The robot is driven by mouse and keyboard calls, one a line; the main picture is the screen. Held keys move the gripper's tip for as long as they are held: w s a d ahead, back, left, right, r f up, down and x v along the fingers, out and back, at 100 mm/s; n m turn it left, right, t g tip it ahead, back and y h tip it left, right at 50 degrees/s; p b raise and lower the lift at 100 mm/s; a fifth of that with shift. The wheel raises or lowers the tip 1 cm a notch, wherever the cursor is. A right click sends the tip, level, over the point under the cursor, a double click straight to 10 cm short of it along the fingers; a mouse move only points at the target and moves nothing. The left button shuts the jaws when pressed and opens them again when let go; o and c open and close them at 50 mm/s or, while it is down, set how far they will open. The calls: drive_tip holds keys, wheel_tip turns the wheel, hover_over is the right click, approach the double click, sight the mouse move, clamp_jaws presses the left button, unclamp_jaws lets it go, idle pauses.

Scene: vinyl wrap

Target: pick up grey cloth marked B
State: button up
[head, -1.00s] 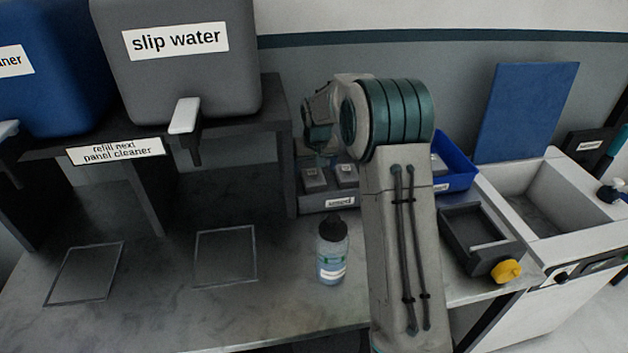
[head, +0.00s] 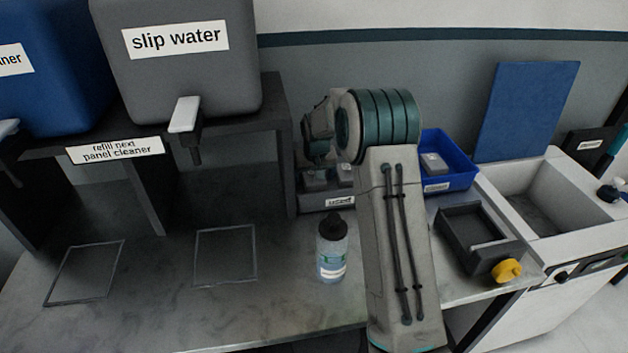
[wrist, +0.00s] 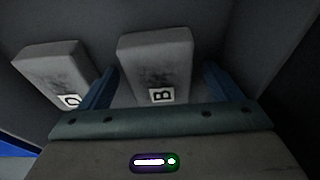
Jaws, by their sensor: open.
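The grey cloth marked B (wrist: 155,60) is a folded block with a black letter on a white tag, lying in a dark tray. In the wrist view it lies between the two blue fingers of my open gripper (wrist: 163,88), with gaps visible on both sides. A second grey cloth (wrist: 55,75) with a tag I cannot read surely lies to its left, outside the left finger. In the head view the dark tray (head: 327,203) holds grey cloths, partly covered by my wrist; my fingertips cannot be made out there.
A blue bin (head: 459,180) with a grey cloth stands right of my arm. A spray-type bottle (head: 332,255) stands in front of the tray. Shelf posts stand left of the tray.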

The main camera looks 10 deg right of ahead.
drive_tip(key=shift+f, duration=0.1)
drive_tip(key=c, duration=1.1)
drive_tip(key=shift+o, duration=0.2)
